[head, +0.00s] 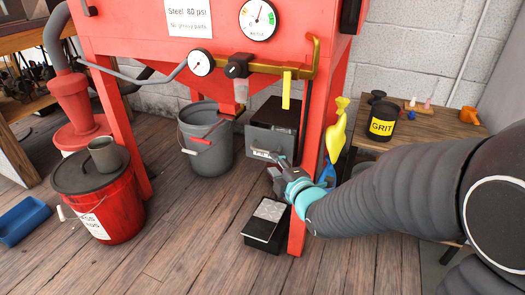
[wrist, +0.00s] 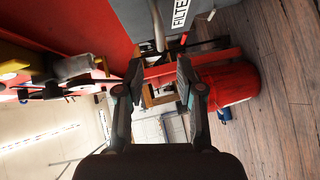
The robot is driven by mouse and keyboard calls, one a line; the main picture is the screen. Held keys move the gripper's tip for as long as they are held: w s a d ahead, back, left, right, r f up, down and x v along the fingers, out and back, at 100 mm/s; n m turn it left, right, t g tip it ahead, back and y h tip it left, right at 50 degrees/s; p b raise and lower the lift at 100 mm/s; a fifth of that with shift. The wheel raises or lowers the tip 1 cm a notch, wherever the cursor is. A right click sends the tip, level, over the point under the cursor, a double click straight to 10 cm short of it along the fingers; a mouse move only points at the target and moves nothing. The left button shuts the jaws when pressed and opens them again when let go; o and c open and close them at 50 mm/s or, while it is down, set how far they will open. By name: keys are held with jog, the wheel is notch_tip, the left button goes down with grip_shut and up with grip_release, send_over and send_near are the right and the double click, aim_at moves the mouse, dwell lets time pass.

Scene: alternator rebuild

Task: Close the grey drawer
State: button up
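The grey drawer (head: 268,142) is low under the red cabinet, between its legs, with a pale label and handle low on its front. Dark space shows above its front; I cannot tell how far it stands out. In the wrist view a grey face marked "FILTER" (wrist: 205,22) shows at the top, turned sideways. My gripper (head: 273,168) is just in front of the drawer's lower right in the head view. In the wrist view its two fingers (wrist: 160,66) are spread with nothing between them. Whether a finger touches the drawer is not clear.
A red cabinet leg (head: 308,170) stands right beside my gripper. A black pedal box (head: 266,225) lies below it. A grey bucket (head: 207,150) stands left of the drawer, and a red bucket (head: 108,205) farther left. A wooden table (head: 425,130) is at right.

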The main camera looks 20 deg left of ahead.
aim_at(263, 152)
jog(key=x, duration=0.9)
jog(key=shift+a, duration=0.1)
grip_shut()
